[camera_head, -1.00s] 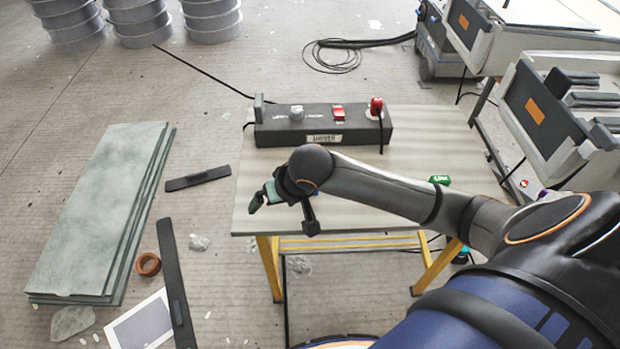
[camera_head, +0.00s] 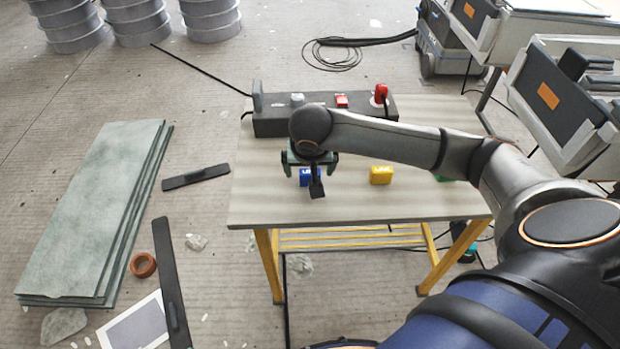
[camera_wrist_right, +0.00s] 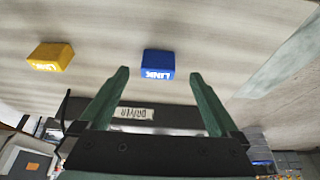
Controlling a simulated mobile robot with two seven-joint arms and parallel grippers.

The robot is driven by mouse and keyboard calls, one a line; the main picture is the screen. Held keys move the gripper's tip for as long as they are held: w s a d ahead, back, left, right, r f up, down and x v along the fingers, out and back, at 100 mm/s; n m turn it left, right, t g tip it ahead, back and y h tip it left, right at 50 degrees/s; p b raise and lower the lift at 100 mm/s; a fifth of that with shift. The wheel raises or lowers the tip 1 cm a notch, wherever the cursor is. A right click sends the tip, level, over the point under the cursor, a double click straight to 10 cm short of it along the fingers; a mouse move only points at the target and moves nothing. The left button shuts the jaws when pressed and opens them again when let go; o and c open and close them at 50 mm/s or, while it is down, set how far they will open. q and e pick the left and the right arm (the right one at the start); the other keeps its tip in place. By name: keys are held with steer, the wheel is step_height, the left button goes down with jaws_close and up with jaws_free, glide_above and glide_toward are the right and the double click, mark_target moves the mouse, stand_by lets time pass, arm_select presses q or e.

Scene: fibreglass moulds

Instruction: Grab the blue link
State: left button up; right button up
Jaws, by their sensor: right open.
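The blue link (camera_head: 308,177) is a small blue block on the table, partly hidden by my right gripper in the head view. In the right wrist view the blue link (camera_wrist_right: 158,64) shows whole, with white lettering, just beyond and between the fingertips. My right gripper (camera_head: 316,168) is above the table at the blue link; in the right wrist view its green fingers (camera_wrist_right: 158,75) are spread apart with nothing between them. The blue link rests on the table, not held. My left gripper is not in view.
A yellow link (camera_head: 381,175) lies right of the blue one, and a green block (camera_head: 446,179) is farther right, partly behind my arm. A dark driver box (camera_head: 270,122) with red and grey parts stands along the table's back edge. The table's (camera_head: 350,207) front is clear.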

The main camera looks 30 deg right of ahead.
mark_target(310, 175)
steer(key=b+x, duration=0.1)
steer(key=x, duration=0.4)
steer(key=shift+d, duration=0.2)
steer(key=shift+c, duration=0.3)
steer(key=c, duration=1.4)
